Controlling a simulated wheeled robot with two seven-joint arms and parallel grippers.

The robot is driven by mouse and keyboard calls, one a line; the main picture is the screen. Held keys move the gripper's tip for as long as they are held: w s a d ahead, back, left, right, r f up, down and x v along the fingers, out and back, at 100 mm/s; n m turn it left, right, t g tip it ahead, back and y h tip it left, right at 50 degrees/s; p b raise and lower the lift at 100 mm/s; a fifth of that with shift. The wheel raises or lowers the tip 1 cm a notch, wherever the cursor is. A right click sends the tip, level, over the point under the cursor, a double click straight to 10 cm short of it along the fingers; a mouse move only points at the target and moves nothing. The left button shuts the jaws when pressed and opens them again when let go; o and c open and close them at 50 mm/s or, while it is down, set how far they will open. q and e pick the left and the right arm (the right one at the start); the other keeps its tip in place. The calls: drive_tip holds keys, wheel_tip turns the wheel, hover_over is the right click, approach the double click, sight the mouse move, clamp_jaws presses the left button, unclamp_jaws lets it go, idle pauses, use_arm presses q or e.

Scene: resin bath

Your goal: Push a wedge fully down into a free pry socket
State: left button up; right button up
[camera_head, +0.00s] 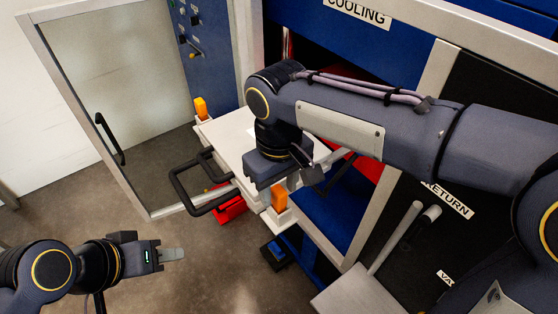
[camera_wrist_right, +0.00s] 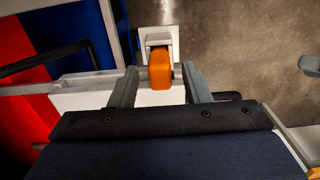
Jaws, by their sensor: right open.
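An orange wedge (camera_head: 279,198) stands upright at the near corner of a pale platform (camera_head: 225,130), over a white socket block (camera_head: 283,217). In the right wrist view the same wedge (camera_wrist_right: 160,72) is between the two fingers of my open right gripper (camera_wrist_right: 159,78), with gaps beside it. How deep it sits in the socket is hidden. A second orange wedge (camera_head: 200,107) stands on a white block at the platform's far left corner. My left gripper (camera_head: 172,254) is low at the left, away from the wedges; its finger gap does not show.
A black handle frame (camera_head: 195,185) sticks out from the platform's left side, with a red part (camera_head: 231,208) below. A dark box with a blue top (camera_head: 276,252) is on the floor. A blue machine (camera_head: 400,40) stands behind.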

wheel_tip(320, 180, up, 10)
drive_tip(key=shift+r, duration=0.2)
drive_tip(key=shift+d, duration=0.1)
drive_tip(key=s+d+f+m+t+y, duration=0.1)
drive_tip(key=s+d+f+m+y, duration=0.2)
drive_tip(key=d, duration=0.6)
drive_tip(key=s+d+f+m+t+y, duration=0.1)
drive_tip(key=s+d+f+m+t, duration=0.25)
drive_tip(key=d, duration=0.55)
drive_tip(key=s+d+f+m+t, duration=0.1)
drive_tip(key=s+d+f+m, duration=0.1)
drive_tip(key=s+f, duration=0.3)
wheel_tip(320, 180, down, 3)
drive_tip(key=shift+s+d+f, duration=0.1)
drive_tip(key=shift+s+d, duration=0.05)
drive_tip(key=shift+d, duration=0.05)
